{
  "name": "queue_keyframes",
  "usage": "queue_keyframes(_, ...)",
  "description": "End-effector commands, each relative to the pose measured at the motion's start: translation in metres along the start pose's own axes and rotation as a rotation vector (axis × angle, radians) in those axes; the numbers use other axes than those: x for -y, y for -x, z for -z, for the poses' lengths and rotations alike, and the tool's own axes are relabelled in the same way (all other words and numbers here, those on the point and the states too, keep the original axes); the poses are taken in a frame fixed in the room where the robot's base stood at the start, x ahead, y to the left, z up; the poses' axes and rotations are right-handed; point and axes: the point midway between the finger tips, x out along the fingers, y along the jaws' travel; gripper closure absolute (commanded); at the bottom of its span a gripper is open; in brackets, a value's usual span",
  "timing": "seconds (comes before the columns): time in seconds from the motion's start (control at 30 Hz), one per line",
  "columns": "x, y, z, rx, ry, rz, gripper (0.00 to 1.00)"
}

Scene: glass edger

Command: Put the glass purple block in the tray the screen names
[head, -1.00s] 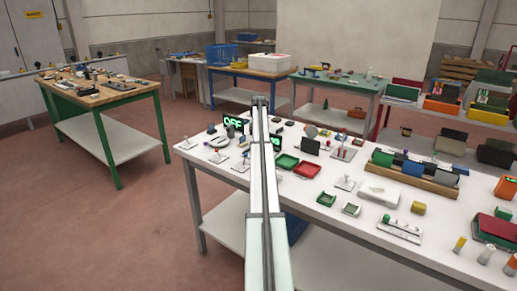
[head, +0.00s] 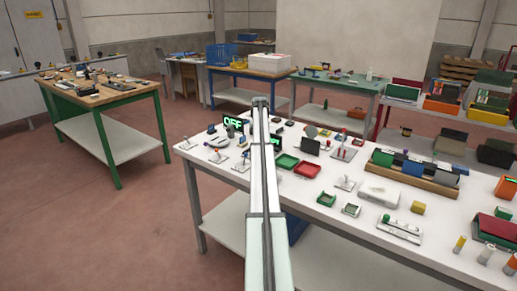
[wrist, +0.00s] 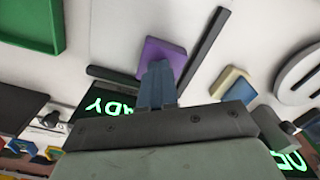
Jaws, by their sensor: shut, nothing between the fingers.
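The purple block (wrist: 161,54) lies on the white table in the wrist view, just past my fingertips. My gripper (wrist: 158,66) is shut and empty; its fingers overlap the block's near edge in the picture, and I cannot tell whether they touch it. In the head view my arm hides the block. A green tray (head: 286,161) and a red tray (head: 308,169) sit side by side on the table; the green tray also shows in the wrist view (wrist: 57,30). One screen (head: 234,122) reads OFF. Another screen (wrist: 105,106) shows green letters ending in "ADY", partly covered by my gripper.
A dark bar (wrist: 204,50) lies close beside the block on the right, and a shorter one (wrist: 112,76) on the left. A cream and blue piece (wrist: 233,83) lies further right. Small fixtures crowd the table; a rack of coloured plates (head: 412,172) stands to the right.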

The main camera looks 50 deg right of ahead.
Motion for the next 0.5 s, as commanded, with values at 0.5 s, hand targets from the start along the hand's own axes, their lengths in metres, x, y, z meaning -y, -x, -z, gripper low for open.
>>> queue_keyframes(0.5,-0.0030,-0.0041,-0.0111,0.008,0.000,-0.002,1.00)
